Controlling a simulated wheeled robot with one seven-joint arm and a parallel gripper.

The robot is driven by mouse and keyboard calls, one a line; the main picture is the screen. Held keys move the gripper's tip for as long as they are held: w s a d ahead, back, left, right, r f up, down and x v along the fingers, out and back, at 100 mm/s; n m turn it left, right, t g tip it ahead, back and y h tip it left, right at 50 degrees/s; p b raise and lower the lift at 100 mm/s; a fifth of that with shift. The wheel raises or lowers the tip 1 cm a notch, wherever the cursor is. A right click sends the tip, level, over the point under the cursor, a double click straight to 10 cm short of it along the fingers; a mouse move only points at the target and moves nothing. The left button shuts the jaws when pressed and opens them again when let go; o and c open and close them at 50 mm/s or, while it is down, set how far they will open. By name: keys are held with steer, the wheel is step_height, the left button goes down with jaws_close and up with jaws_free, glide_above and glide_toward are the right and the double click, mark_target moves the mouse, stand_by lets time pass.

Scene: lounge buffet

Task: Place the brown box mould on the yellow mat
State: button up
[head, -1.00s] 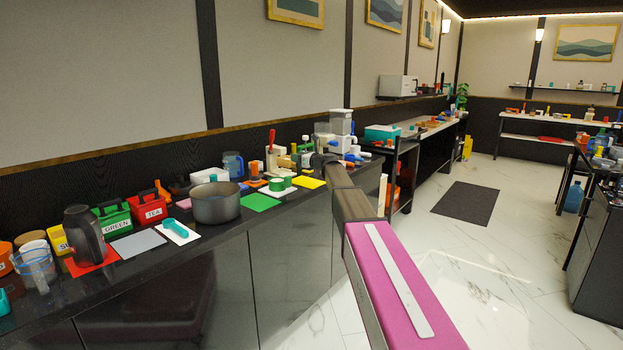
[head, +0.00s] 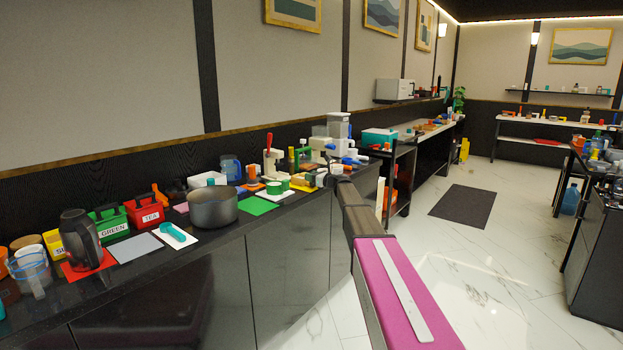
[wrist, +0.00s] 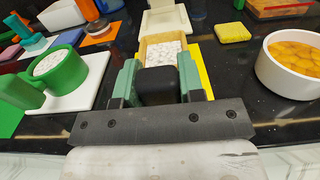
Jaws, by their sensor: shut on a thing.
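The brown box mould (wrist: 152,46), a light tan open box with white speckled contents, is between the green fingers of my gripper (wrist: 157,78) in the wrist view. A black block between the fingers hides its near part. The yellow mat (wrist: 204,77) shows as a strip along the right side of the mould and right finger; the rest is hidden. The mould is over at least part of the mat; I cannot tell whether it touches it. In the head view my gripper (head: 322,176) is low over the counter, hiding most of the mat (head: 299,186).
In the wrist view a green cup (wrist: 60,75) on a white board (wrist: 92,92) stands close at left. A white bowl of orange pieces (wrist: 290,70) and a yellow sponge (wrist: 233,32) are at right. A white tray (wrist: 166,20) lies beyond the mould. Dark counter is clear before the bowl.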

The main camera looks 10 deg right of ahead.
steer(key=shift+f, duration=0.15)
steer(key=o, duration=1.1)
steer(key=v, duration=1.2)
steer(key=s+a+f+n+g+h, duration=0.2)
steer(key=s+a+f+n+g, duration=0.3)
steer(key=s+f, duration=0.5)
steer(key=s+a+f+n+g+h, duration=0.2)
steer(key=s+a+f+n, duration=0.2)
steer(key=s+f+n, duration=0.6)
steer(key=s+d+f+n+g+h, duration=0.1)
steer(key=s+f+n+g+h, duration=0.1)
steer(key=s, duration=0.8)
steer(key=s+d+f+n+g+h, duration=0.1)
steer(key=s+f+n+g+h, duration=0.1)
steer(key=s+n, duration=0.4)
steer(key=s+d+f+n+g+h, duration=0.1)
steer(key=s+f+n+h, duration=0.3)
steer(key=s, duration=0.9)
steer(key=shift+s+d+g+h, duration=0.2)
steer(key=shift+s+g+h, duration=0.15)
steer(key=shift+g+h, duration=0.05)
